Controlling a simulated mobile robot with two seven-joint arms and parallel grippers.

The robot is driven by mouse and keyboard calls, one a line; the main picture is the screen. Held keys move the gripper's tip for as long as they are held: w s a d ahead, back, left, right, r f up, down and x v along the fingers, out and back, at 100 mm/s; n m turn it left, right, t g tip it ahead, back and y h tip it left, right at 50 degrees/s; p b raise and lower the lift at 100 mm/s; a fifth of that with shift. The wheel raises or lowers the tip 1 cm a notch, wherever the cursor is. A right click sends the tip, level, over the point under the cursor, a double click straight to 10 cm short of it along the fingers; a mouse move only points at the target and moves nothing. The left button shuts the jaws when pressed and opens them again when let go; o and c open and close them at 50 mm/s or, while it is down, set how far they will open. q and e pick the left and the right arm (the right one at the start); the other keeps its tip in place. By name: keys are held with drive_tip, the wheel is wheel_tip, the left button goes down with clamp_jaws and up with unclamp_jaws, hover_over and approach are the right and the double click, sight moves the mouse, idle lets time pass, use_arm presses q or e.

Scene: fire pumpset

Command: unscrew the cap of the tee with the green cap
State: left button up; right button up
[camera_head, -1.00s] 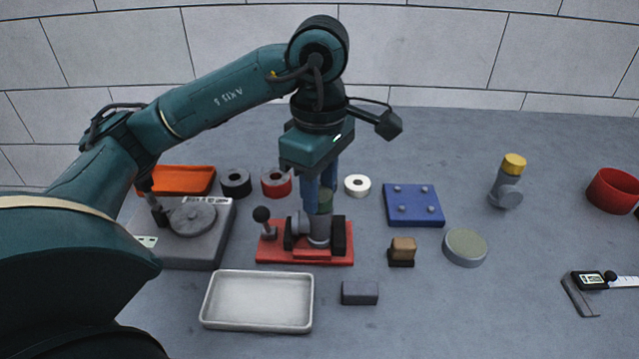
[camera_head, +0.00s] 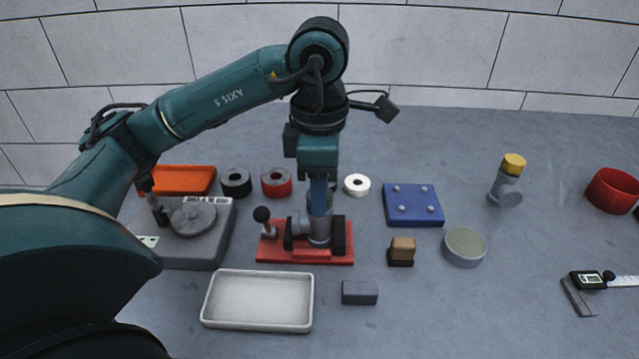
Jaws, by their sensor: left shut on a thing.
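The grey tee (camera_head: 319,231) stands upright in a red vise (camera_head: 300,253), between its dark jaws. Its green cap (camera_head: 321,203) is at the top, mostly hidden by my fingers. My left gripper (camera_head: 320,200) points straight down from above and is shut on the green cap. Another grey tee with a yellow cap (camera_head: 513,164) stands at the right, apart from my arm. My right gripper is not in view.
A white tray (camera_head: 207,312) lies in front of the vise. A grey block (camera_head: 360,292), a wooden-topped block (camera_head: 401,250), a blue plate (camera_head: 414,220) and a round grey-green disc (camera_head: 465,246) lie right of it. An orange tray (camera_head: 180,180) and tape rolls (camera_head: 276,183) lie behind.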

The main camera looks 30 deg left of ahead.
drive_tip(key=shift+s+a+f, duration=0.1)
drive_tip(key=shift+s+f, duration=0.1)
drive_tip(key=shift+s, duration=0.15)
